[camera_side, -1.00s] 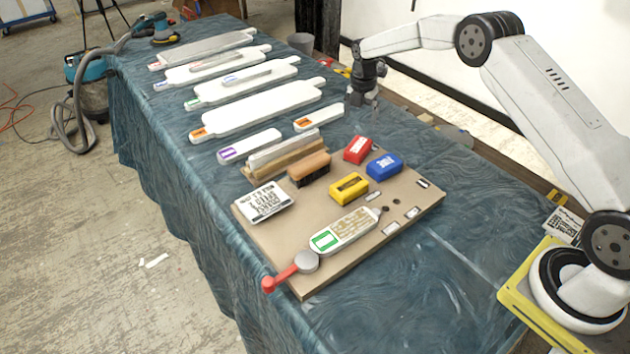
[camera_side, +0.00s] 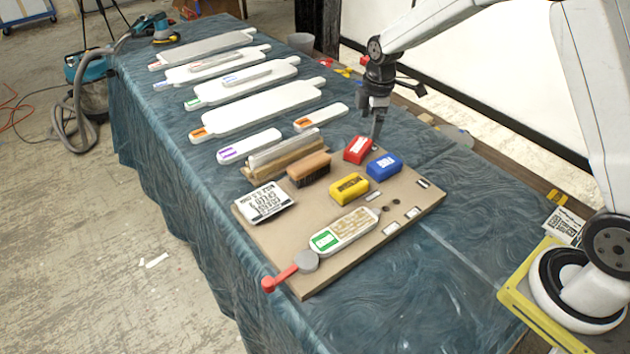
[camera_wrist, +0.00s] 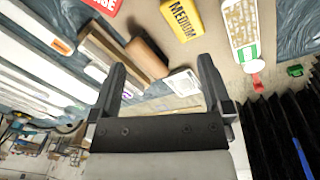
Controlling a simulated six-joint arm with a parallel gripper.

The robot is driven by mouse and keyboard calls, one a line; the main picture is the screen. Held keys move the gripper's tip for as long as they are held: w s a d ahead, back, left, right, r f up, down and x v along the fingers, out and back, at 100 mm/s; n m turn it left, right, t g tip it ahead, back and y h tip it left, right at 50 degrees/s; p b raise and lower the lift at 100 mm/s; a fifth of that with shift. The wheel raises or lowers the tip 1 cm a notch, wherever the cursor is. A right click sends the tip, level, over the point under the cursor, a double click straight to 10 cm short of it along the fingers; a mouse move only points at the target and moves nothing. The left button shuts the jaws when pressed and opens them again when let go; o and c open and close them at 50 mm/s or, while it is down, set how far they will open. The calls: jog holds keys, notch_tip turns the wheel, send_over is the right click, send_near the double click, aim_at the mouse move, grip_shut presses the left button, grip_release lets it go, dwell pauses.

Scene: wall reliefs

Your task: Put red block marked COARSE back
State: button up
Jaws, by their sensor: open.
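The red block (camera_side: 358,149) sits at the back edge of the brown board (camera_side: 290,240), beside the blue block (camera_side: 384,166). In the wrist view the red block (camera_wrist: 104,5) is cut off at the top edge, with only the end of its white lettering showing. My gripper (camera_side: 377,145) is just behind and right of the red block in the side view, pointing down. In the wrist view my gripper (camera_wrist: 160,80) has its two fingers apart with nothing between them. From the side view I cannot tell the exact gap between fingers and block.
The yellow block marked MEDIUM (camera_side: 349,187), a brown brush-like block (camera_side: 309,169) and a white printed card (camera_side: 264,202) are on the board. A relief panel with a green label (camera_side: 345,232) lies at its front. Several white panels (camera_side: 265,105) lie further back on the blue cloth.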

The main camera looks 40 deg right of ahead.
jog(key=s+a+m, duration=0.3)
jog(key=s+m, duration=0.3)
jog(key=s, duration=0.5)
jog(key=s+a+r+m+t, duration=0.1)
jog(key=s+a+m, duration=0.1)
jog(key=s+m, duration=0.4)
jog(key=s, duration=0.4)
jog(key=shift+s+a+m, duration=0.3)
jog(key=shift+s+a, duration=0.05)
jog(key=shift+a, duration=0.05)
